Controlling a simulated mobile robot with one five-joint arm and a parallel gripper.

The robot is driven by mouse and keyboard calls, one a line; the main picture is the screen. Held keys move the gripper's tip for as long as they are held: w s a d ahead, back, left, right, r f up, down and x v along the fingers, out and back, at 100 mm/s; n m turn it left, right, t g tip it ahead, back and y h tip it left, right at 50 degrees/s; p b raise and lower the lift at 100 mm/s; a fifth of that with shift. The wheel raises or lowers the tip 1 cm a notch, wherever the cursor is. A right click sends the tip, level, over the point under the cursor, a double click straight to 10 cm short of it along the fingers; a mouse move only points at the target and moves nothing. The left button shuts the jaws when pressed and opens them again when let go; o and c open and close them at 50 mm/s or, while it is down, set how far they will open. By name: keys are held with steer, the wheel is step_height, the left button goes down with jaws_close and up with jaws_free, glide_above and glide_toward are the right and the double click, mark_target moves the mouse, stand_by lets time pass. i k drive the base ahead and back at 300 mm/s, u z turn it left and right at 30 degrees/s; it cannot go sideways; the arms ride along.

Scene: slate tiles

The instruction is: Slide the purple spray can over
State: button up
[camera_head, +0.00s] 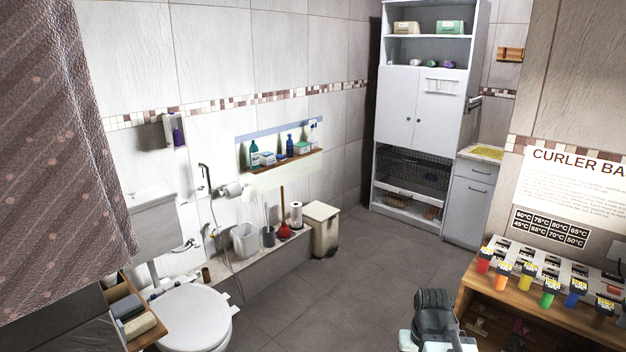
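A small purple bottle or can (178,137) stands upright in a narrow white wall box (169,131) above the toilet. It is too small to tell whether it is a spray can. Another small purple item (433,64) is on an open shelf of the tall white cabinet (397,105), and its kind is also unclear. A dark grey part of my arm shows at the bottom edge, right of centre, far from both purple things. My gripper's fingertips are not in view.
A toilet (192,318) and wooden tray (133,318) are at the lower left. A low ledge (262,262) holds a bucket and plunger, with a bin (322,229) beside it. A wooden counter (540,305) stands at the right. The middle floor (345,285) is clear.

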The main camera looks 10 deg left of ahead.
mark_target(177, 134)
steer(key=u, duration=0.75)
steer(key=i, duration=1.85)
steer(key=u, duration=0.6)
steer(key=k, duration=0.75)
steer(key=u, duration=0.2)
steer(key=i, duration=0.95)
steer(key=z, duration=1.7)
steer(key=i, duration=0.6)
steer(key=u, duration=0.05)
